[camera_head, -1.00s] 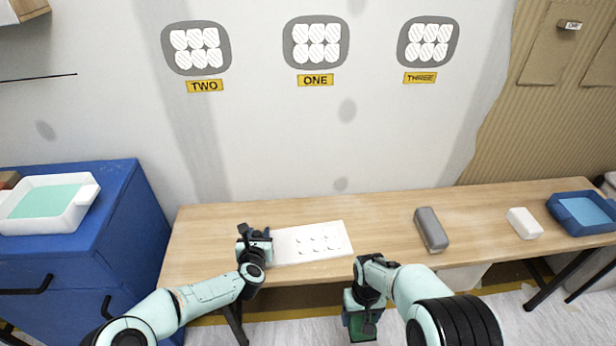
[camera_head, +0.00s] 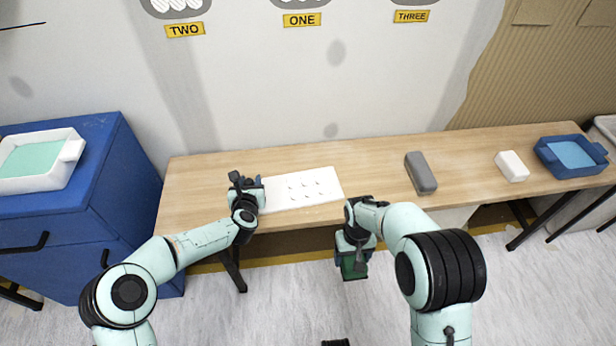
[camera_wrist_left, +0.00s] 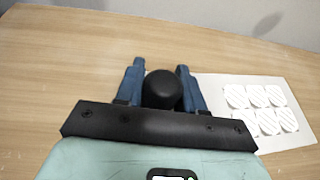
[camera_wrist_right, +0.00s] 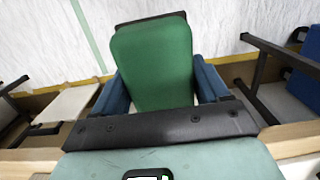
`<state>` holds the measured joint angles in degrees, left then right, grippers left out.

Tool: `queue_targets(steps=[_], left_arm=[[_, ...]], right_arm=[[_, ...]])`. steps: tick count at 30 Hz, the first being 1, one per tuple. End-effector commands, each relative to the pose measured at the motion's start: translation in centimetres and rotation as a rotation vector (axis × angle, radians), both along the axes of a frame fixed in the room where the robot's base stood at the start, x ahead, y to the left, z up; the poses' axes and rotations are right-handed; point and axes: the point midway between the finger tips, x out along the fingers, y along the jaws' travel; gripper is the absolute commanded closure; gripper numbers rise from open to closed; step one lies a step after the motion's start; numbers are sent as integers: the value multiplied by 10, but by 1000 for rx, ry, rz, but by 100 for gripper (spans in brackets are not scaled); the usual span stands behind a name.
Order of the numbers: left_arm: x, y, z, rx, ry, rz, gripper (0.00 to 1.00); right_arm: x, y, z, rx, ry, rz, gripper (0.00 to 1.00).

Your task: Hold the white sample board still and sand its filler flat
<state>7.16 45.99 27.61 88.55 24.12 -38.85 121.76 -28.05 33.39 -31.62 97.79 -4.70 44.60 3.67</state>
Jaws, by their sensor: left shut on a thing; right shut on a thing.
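The white sample board (camera_head: 303,190) lies flat on the wooden table, with several pale filler spots on it. In the left wrist view, the board (camera_wrist_left: 210,85) shows several round striped spots. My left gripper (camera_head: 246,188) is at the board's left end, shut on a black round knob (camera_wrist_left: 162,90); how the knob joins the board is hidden. My right gripper (camera_head: 354,250) is shut on a green block (camera_wrist_right: 153,62), held beyond the table's front edge, over the floor, apart from the board. The block's underside is hidden.
The table (camera_head: 210,165) also bears a grey block (camera_head: 420,173), a white block (camera_head: 511,166) and a blue tray (camera_head: 548,157) at the right. A blue cabinet (camera_head: 120,190) with a white tray (camera_head: 72,150) stands left. Bare wood lies between board and grey block.

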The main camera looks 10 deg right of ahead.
Motion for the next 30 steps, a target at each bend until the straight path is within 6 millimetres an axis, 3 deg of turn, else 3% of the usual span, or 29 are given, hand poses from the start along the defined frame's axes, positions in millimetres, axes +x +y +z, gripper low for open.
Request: queue_targets(steps=[3, 4, 6, 19, 30], left_arm=[[-2, 0, -6, 0, 12, -2, 100], [-2, 0, -6, 0, 12, -1, 52], [-2, 0, -6, 0, 11, -1, 32], [-8, 1, 2, 0, 4, 0, 32], [-69, 5, 27, 2, 5, -2, 32]], right_arm=[[0, 0, 0, 0, 0, 0, 57], [0, 0, 0, 0, 0, 0, 57], [0, 0, 0, 0, 0, 0, 57], [0, 0, 0, 0, 0, 0, 57], [0, 0, 0, 0, -1, 0, 57]])
